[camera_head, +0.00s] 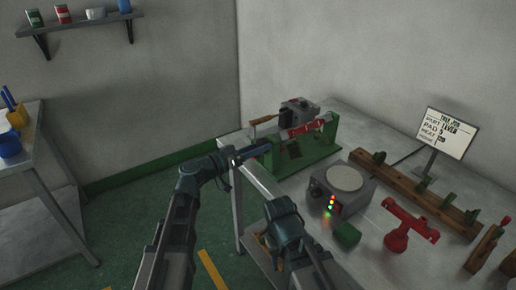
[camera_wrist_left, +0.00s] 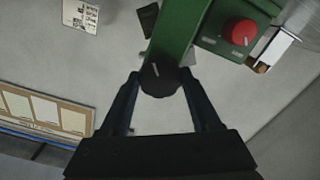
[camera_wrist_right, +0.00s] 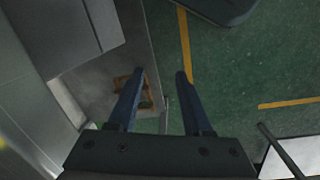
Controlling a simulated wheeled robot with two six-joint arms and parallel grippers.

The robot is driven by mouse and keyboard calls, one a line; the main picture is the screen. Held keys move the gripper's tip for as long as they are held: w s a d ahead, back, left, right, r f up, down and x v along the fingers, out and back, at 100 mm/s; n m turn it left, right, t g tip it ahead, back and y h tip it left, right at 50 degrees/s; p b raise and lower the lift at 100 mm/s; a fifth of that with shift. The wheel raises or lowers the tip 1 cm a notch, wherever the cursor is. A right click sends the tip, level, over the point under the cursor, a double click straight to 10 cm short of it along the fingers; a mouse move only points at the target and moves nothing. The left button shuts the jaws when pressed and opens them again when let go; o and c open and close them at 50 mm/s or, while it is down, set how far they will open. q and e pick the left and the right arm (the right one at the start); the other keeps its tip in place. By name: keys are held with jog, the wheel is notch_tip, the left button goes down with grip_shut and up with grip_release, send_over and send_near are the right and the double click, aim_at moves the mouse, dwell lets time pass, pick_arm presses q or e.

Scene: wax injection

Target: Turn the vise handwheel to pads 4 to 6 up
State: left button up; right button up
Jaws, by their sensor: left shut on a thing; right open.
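The green vise frame (camera_head: 325,158) stands on the far left part of the bench, with a grey block (camera_head: 297,114) and a red part on it. Its dark round handwheel (camera_wrist_left: 160,80) has a pale mark and sits at the end of the green body in the left wrist view. My left gripper (camera_wrist_left: 158,82) is shut on the handwheel, one finger on each side. In the head view this gripper (camera_head: 262,150) hides the wheel. My right gripper (camera_wrist_right: 161,75) is open and empty, low by the bench's edge. Pad numbers cannot be read.
A grey round-topped unit (camera_head: 345,178) with lights, a green block (camera_head: 347,235), a red stand (camera_head: 405,228) and a wooden rack (camera_head: 415,195) occupy the bench. A job sign (camera_head: 446,132) stands behind. A side table (camera_head: 25,150) is at the left; green floor lies between.

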pick_arm(q)
jog(key=shift+s+f+m, duration=0.1)
jog(key=shift+m, duration=3.8)
jog(key=o, duration=1.4)
jog(key=v, duration=1.3)
jog(key=shift+s+a, duration=0.2)
jog(key=shift+a, duration=0.2)
